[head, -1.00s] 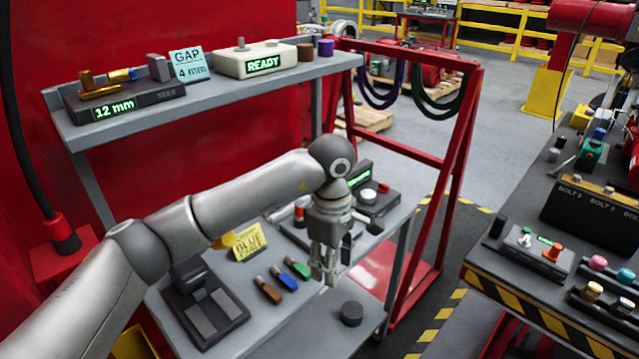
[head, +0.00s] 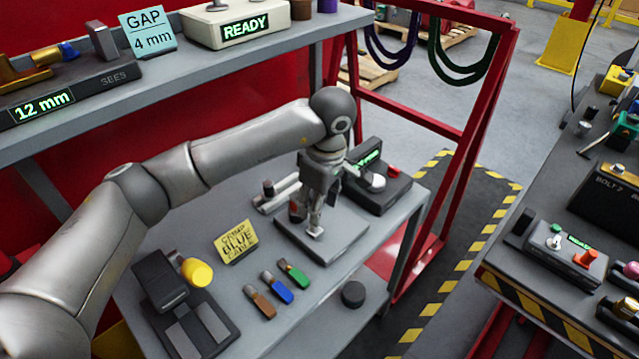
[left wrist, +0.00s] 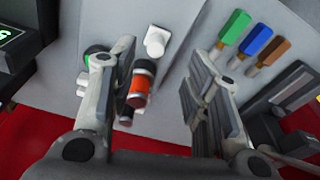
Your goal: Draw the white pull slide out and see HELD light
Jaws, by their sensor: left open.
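My left gripper (head: 312,215) points down over the plate, open. In the left wrist view its fingers (left wrist: 160,85) are wide apart, with an orange and black cylinder (left wrist: 141,84) seen beside the left finger. Whether the fingers touch anything is unclear. No lit HELD sign can be read. My right gripper is out of view.
A black box (head: 385,195) with a partly hidden green display, a white knob and a red knob stands behind right. Brown, blue and green handled tools (head: 277,285) lie in front left, near a yellow sign (head: 236,240). The shelf (head: 200,80) overhangs behind.

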